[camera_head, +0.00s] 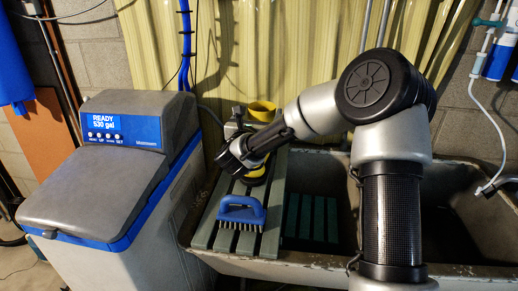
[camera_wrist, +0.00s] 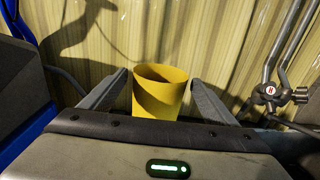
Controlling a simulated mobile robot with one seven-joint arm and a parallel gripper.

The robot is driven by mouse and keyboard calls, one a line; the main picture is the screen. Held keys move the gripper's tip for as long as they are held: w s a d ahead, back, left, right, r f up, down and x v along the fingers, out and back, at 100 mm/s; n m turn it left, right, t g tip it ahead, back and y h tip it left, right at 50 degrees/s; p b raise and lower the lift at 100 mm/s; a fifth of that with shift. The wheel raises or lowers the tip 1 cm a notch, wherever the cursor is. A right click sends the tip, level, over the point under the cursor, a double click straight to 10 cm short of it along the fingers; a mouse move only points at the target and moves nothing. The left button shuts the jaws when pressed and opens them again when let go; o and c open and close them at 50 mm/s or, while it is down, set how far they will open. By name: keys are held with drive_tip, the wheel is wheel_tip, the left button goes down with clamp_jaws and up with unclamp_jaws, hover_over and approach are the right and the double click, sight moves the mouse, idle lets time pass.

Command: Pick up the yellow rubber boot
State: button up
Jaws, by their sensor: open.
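The yellow rubber boot (camera_head: 261,111) stands on the slatted grey board over the sink. In the head view its open top shows behind my gripper (camera_head: 243,140), and a little yellow shows below the wrist. The middle of the boot is hidden by my gripper. In the wrist view the boot's shaft (camera_wrist: 158,97) rises upright between the two grey fingers of my gripper (camera_wrist: 160,80), with a gap visible on each side. My gripper is open and holds nothing. The boot's foot is hidden in the wrist view.
A blue-handled brush (camera_head: 242,211) lies on the near part of the slatted board (camera_head: 200,238). A grey water softener (camera_head: 100,190) stands at the left. The sink basin (camera_head: 462,215) is open at the right. A corrugated yellowish wall (camera_head: 225,60) and a tap (camera_wrist: 270,95) are behind.

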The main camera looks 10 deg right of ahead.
sight(265, 104)
drive_tip(key=shift+x, duration=1.5)
drive_tip(key=shift+r, duration=0.15)
drive_tip(key=c, duration=1.4)
